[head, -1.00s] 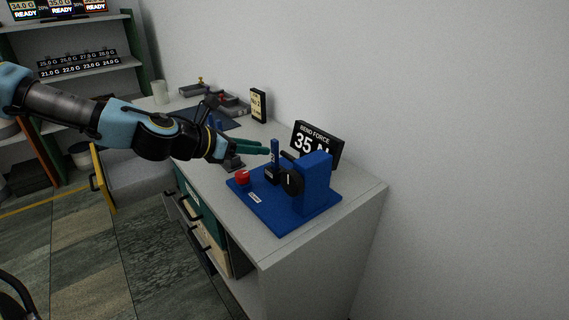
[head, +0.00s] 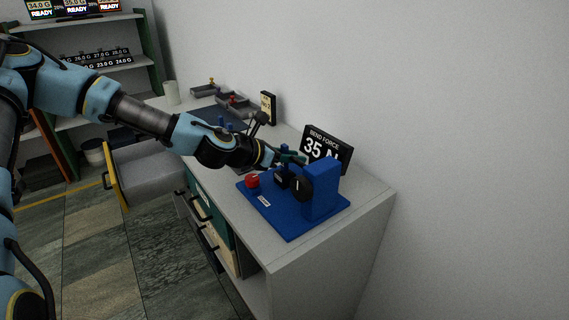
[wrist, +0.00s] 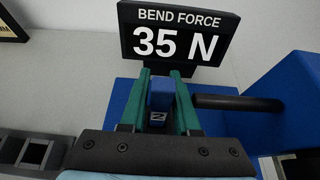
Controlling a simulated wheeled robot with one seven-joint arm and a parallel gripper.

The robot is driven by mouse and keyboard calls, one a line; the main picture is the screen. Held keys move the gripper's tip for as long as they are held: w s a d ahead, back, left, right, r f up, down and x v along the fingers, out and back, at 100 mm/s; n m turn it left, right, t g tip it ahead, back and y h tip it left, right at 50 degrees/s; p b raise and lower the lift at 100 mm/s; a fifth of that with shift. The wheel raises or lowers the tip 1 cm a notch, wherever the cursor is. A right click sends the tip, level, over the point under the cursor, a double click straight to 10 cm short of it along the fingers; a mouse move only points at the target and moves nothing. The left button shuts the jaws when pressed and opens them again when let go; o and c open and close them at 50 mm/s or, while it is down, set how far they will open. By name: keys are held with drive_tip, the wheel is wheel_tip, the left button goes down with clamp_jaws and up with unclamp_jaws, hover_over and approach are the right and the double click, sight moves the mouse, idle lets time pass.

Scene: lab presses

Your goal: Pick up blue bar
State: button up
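The blue bar (wrist: 160,95) stands upright between my gripper's two green fingers in the wrist view, with a "2" label below its top. In the head view my gripper mostly hides it. My gripper (wrist: 161,85) has one finger on each side of the bar, with little or no gap near the tips. I cannot tell whether the fingers press on it. In the head view my gripper (head: 290,156) is over the blue bending press (head: 322,192), beside its black round part (head: 301,188). A red button (head: 252,181) sits on the press base.
The "BEND FORCE 35 N" display (head: 327,149) stands close behind my gripper. A black horizontal rod (wrist: 238,103) lies right of the fingers. A small sign (head: 268,107), grey trays (head: 236,105) and a white cup (head: 172,93) stand farther back. An open drawer (head: 150,171) juts out at left.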

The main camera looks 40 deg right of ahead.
drive_tip(key=shift+c, duration=0.2)
clamp_jaws()
drive_tip(key=shift+r, duration=0.15)
